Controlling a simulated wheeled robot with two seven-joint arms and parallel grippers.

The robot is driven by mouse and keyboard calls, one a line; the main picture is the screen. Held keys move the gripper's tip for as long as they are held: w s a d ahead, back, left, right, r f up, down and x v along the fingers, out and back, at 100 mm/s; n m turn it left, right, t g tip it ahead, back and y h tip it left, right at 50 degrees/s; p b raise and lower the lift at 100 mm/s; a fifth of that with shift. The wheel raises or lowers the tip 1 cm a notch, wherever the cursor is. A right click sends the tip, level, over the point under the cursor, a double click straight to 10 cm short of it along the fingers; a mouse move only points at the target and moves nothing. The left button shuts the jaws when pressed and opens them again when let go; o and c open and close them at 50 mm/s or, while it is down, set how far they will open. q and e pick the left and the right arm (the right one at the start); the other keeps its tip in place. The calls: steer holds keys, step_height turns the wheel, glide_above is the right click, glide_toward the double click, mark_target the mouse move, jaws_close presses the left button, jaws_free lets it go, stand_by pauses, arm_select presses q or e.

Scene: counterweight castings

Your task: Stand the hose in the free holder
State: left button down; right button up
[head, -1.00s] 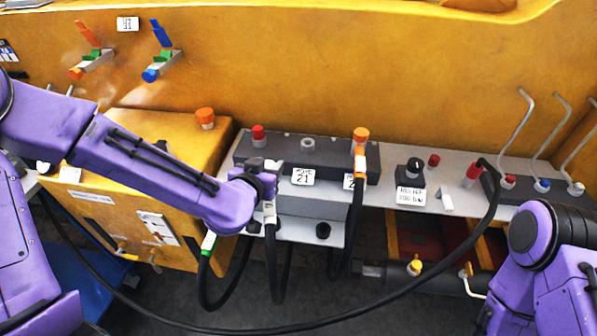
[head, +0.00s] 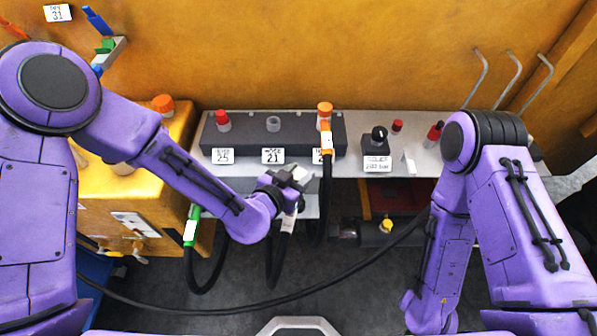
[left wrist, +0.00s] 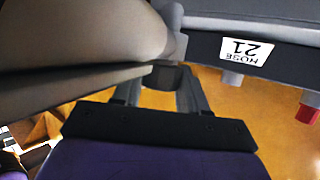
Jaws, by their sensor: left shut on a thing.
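My left gripper (head: 290,184) is shut on the hose with the pale grey end (head: 288,222), just in front of the dark holder block. Its black length hangs below in a loop. In the left wrist view, a large grey rounded form (left wrist: 90,40), probably the hose end, fills the upper left. The block's middle grey holder (head: 273,124) looks empty and stands behind a label reading 21 (head: 273,156). That label also shows in the left wrist view (left wrist: 246,50). The held end is apart from this holder. My right arm is at the right; its gripper is not visible.
A red cap (head: 222,121) and an orange-ended hose (head: 325,138) flank the middle holder. A green-ended hose (head: 192,225) hangs at left. A black knob (head: 378,134) stands right of the block. A long black hose crosses the floor.

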mark_target(288, 222)
arm_select(q)
step_height(288, 222, down, 6)
steer(key=b, duration=0.5)
steer(key=shift+r, duration=0.1)
steer(key=shift+a+f+b, duration=0.1)
steer(key=shift+f+b, duration=1.35)
steer(key=shift+f, duration=0.35)
stand_by(1.1)
steer(key=c, duration=0.5)
jaws_free()
steer(key=p+v, duration=0.3)
steer(key=v, duration=0.7)
steer(key=shift+s+r, duration=0.2)
steer(key=shift+s, duration=0.15)
steer(key=shift+a, duration=0.1)
